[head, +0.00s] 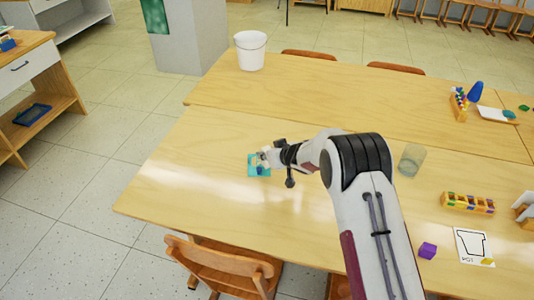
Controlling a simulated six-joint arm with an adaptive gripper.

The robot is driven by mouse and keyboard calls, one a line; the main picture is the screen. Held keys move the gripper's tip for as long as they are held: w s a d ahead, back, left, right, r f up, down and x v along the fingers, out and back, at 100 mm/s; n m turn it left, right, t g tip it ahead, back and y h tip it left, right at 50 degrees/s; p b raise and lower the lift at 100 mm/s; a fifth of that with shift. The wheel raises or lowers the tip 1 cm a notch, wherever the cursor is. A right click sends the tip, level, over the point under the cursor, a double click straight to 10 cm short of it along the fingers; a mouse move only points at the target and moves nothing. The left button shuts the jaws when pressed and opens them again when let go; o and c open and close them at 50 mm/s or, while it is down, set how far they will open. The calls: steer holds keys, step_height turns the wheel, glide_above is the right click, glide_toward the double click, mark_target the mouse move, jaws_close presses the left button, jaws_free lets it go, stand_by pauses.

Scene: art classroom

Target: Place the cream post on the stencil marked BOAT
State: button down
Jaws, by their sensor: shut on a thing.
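My gripper (266,158) is at the left part of the near table, over a small teal and blue card (252,169). It is shut on a small pale thing that looks like the cream post (264,160). The fingers and the small size hide most of it, and I cannot tell whether it touches the card. A white stencil card (470,237) with a black outline lies at the right of the table.
A purple block (428,250) lies beside the stencil card. A yellow rack with coloured pieces (467,203) and a clear glass (411,160) stand right of my arm. A white bucket (250,51) stands at the far left. The table's left part (190,175) is clear.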

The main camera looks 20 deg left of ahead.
steer(key=shift+f, duration=0.1)
steer(key=c, duration=1.8)
jaws_free()
steer(key=shift+r, duration=0.2)
steer(key=shift+s+d+r, duration=0.2)
steer(key=shift+v, duration=5.65)
steer(key=shift+f, duration=0.1)
